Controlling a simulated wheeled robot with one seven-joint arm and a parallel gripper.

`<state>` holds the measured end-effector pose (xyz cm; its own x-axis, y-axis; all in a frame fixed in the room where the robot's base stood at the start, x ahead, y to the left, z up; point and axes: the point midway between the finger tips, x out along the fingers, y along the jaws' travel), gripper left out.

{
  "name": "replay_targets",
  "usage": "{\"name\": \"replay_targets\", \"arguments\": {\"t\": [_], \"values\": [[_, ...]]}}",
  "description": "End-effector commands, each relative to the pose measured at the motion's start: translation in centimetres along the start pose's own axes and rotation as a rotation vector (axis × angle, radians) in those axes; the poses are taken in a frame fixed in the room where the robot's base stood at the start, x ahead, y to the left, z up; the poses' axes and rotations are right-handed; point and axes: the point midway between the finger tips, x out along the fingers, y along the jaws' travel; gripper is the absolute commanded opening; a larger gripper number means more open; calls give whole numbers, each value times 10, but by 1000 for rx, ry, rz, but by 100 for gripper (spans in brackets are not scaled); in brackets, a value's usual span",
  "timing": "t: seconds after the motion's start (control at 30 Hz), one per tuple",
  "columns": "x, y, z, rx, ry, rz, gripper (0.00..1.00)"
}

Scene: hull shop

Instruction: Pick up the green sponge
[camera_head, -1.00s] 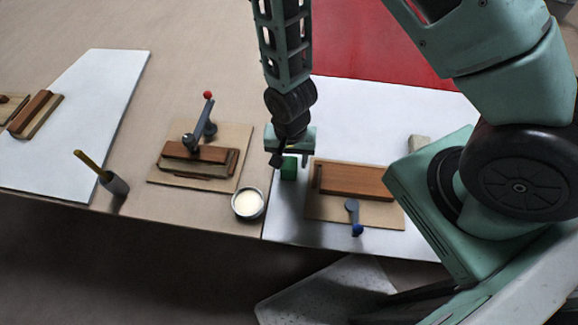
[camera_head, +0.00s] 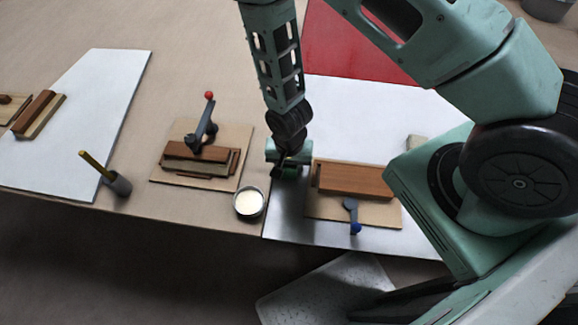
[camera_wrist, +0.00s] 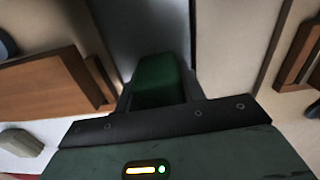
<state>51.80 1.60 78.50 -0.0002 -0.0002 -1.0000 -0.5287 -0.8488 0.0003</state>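The green sponge (camera_wrist: 158,80) is a small dark green block between my gripper's two fingers in the wrist view. In the head view the sponge (camera_head: 284,174) is mostly hidden under my gripper (camera_head: 287,166), low over the left part of the white sheet. The fingers stand close along both sides of the sponge. I cannot tell whether they press on it or leave a thin gap. The sponge's underside is hidden, so I cannot tell whether it rests on the sheet.
A brown block on a board (camera_head: 355,180) with a blue-tipped tool (camera_head: 353,215) lies close right of my gripper. A bowl of pale contents (camera_head: 249,202) stands close left. Further left are a clamped wood stack (camera_head: 195,160) and a cup with a yellow stick (camera_head: 119,184).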

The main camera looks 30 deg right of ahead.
Motion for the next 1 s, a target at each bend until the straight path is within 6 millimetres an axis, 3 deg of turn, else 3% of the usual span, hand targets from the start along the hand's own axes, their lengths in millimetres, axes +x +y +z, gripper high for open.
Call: {"name": "replay_targets", "arguments": {"t": [0.47,1.0], "values": [[-9,-1,0,0,1,-2,18],[-79,-1,0,-1,2,-3,18]]}}
